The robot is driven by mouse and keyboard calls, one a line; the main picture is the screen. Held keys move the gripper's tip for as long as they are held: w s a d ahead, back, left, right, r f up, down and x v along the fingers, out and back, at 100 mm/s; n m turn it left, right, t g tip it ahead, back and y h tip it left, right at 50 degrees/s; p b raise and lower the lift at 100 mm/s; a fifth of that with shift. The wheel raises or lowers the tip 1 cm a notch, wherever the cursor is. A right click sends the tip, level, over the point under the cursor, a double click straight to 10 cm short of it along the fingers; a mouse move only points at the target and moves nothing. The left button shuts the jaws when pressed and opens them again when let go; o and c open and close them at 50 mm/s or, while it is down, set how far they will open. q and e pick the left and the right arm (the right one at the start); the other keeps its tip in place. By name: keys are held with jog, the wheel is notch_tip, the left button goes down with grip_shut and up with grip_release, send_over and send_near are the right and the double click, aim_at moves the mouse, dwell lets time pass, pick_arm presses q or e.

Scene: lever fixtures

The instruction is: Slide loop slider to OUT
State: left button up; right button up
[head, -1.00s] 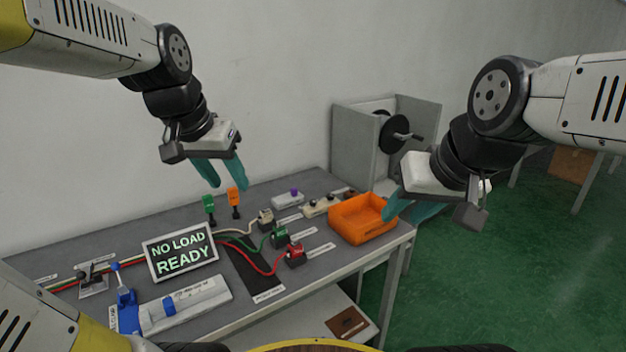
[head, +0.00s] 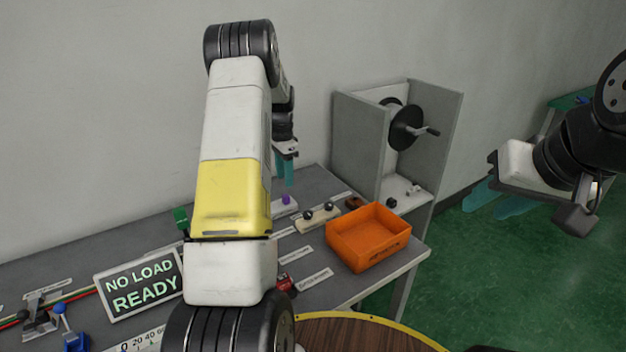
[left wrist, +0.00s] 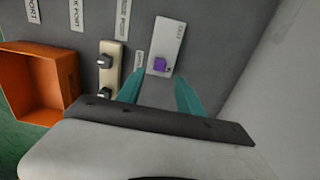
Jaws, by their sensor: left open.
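A small white plate with a purple knob (head: 286,200) lies at the back of the grey bench. It also shows in the left wrist view (left wrist: 160,64), ahead of the fingers, with lettering too small to read. I cannot tell for certain that it is the loop slider. My left gripper (head: 285,172) is above the purple knob; in the left wrist view its teal fingers (left wrist: 158,92) are apart, with nothing between them. My right gripper (head: 496,202) is over the green floor at the right, its fingers apart and empty.
An orange bin (head: 368,238) stands at the bench's right end. A cream block with two dark knobs (head: 317,218) is beside the purple-knobbed plate. A grey crank box (head: 360,135) stands behind. My left arm hides the bench middle. The sign (head: 140,284) reads "NO LOAD READY".

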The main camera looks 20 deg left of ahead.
aim_at(286, 195)
pick_arm(q)
notch_tip(286, 195, down, 8)
jog(key=shift+r, duration=0.2)
